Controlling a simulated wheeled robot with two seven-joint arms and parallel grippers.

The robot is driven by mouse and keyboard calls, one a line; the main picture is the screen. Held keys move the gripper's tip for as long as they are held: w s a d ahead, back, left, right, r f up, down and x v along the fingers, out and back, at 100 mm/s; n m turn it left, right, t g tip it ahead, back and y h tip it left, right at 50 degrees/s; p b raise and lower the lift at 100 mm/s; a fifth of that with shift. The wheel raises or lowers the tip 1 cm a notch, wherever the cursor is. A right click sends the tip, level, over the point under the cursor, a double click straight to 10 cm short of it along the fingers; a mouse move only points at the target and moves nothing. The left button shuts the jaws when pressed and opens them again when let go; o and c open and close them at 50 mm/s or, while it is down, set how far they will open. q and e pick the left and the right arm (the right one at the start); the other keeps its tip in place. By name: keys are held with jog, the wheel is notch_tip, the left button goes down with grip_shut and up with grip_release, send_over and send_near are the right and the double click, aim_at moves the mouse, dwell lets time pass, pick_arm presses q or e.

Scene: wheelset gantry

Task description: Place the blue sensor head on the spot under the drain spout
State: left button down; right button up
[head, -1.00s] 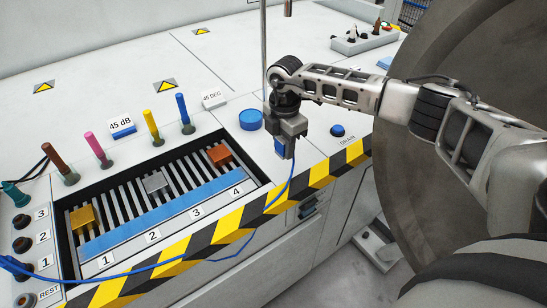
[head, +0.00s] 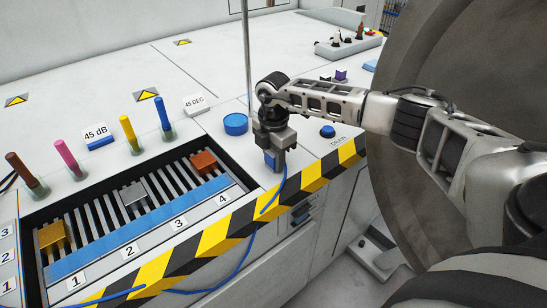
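My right gripper (head: 274,154) points down over the front of the white bench top (head: 215,75). It is shut on the blue sensor head (head: 271,160), which shows between its fingers with a blue cable (head: 245,245) hanging from it. The head is just behind the yellow-black edge strip; I cannot tell whether it touches the bench. A small blue knob (head: 327,131) with a DRAIN label (head: 340,139) is to the right of the gripper. I cannot make out the drain spout or the spot under it. My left gripper is out of view.
A slotted tray (head: 221,205) with gold, grey and copper blocks lies to the left. A blue round cup (head: 235,124) and a thin upright rod (head: 246,55) stand close behind the gripper. A large grey wheel (head: 465,75) fills the right side.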

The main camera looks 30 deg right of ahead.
jog(key=o, duration=0.4)
notch_tip(320, 180, up, 12)
jog(key=shift+r, duration=0.2)
jog(key=shift+f, duration=0.15)
dwell(0.3)
